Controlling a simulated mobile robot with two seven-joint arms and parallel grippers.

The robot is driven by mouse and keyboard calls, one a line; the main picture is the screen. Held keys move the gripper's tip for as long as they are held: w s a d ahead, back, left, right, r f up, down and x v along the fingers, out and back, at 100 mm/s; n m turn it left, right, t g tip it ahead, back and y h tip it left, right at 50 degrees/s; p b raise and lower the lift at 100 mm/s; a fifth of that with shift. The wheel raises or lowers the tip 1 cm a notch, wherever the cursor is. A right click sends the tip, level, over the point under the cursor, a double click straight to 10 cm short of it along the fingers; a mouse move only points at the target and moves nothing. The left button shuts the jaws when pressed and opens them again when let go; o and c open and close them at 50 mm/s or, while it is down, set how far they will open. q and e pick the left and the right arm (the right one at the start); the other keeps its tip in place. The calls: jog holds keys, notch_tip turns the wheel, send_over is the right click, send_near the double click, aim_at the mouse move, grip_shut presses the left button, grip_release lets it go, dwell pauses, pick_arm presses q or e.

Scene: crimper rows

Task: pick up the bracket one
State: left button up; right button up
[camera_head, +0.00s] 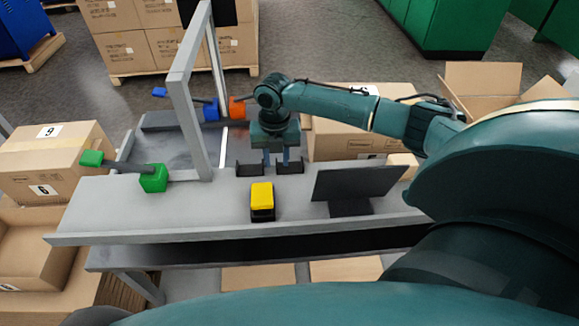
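My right gripper (276,159) points down over the grey workbench, its two fingers apart with a gap between them. Dark angled pieces that look like a bracket (249,169) show on both sides of the fingertips, at bench level. I cannot tell whether they are one part or two, or whether the fingers touch them. My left gripper is not in view.
The workbench (110,208) holds a yellow-topped black block (262,196), a dark tilted panel (357,183) on the right and a grey upright frame (187,70). Green blocks (153,178) are on the left. Cardboard boxes (55,155) stand around.

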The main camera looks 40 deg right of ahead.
jog(key=shift+f, duration=0.3)
jog(key=shift+c, duration=0.2)
grip_shut()
